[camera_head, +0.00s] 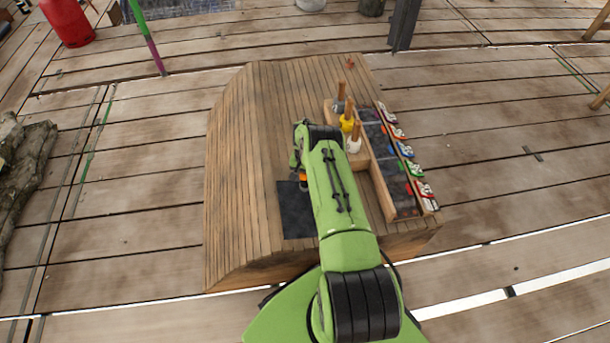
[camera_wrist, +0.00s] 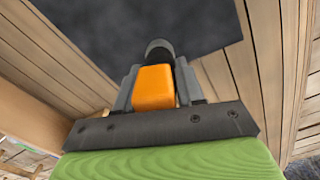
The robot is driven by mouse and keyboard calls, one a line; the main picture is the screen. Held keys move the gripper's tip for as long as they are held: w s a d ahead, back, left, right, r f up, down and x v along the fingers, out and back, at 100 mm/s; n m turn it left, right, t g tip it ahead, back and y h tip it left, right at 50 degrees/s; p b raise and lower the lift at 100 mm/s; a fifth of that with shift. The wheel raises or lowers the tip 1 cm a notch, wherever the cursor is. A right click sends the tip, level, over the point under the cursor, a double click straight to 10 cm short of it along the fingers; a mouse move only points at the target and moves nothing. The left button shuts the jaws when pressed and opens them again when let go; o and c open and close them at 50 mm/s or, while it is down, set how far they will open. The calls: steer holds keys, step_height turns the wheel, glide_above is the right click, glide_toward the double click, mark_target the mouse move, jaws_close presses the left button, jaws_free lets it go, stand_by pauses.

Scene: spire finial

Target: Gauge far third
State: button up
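My gripper (camera_wrist: 158,85) has its two grey fingers on either side of an orange block-shaped piece (camera_wrist: 154,90), and looks shut on it. A dark round end (camera_wrist: 159,48) shows just beyond the orange piece, over the dark square mat (camera_wrist: 100,25). In the head view a bit of orange (camera_head: 303,180) shows below my arm at the edge of the mat (camera_head: 296,218). My arm hides most of the gripper there. I cannot tell whether the held piece touches the mat. I cannot make out which thing is the gauge.
A wooden rack (camera_head: 361,160) holds upright wooden-handled tools with grey, yellow (camera_head: 347,123) and white parts. Right of it lies a long dark-floored tray (camera_head: 377,140) and a row of coloured tags (camera_head: 405,149). The slatted wooden bench (camera_head: 236,170) is clear on the left.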

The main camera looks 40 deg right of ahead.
steer(key=o, duration=0.5)
step_height(320, 180, up, 16)
steer(key=p, duration=0.5)
steer(key=shift+f, duration=0.15)
